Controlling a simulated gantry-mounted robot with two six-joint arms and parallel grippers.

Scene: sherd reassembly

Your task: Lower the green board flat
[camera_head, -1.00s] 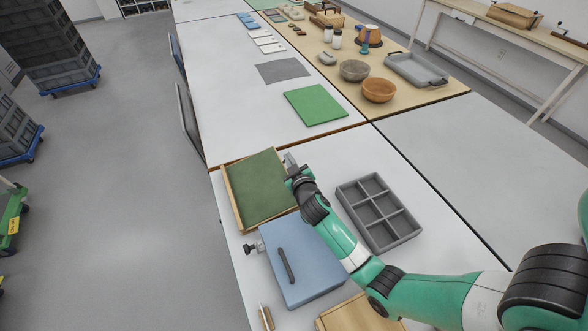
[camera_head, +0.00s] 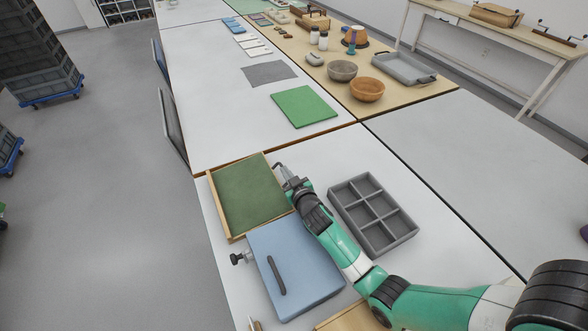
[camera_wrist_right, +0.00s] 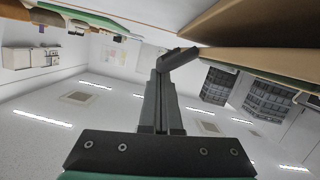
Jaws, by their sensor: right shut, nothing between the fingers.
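The green board (camera_head: 250,194) is a dark green panel with pale wooden edging, at the left edge of the near white table in the head view. I cannot tell whether it is fully flat or slightly tilted. My right gripper (camera_head: 279,167) is beside the board's right edge, near its far corner. Whether it touches the board is unclear. In the right wrist view its fingers (camera_wrist_right: 174,58) are shut and empty, close to a wooden edge (camera_wrist_right: 255,57). My left gripper is not in view.
A blue box (camera_head: 310,260) with a dark handle stands just in front of the board. A grey compartment tray (camera_head: 411,230) lies right of my right arm. A bright green mat (camera_head: 303,106) lies on the table behind.

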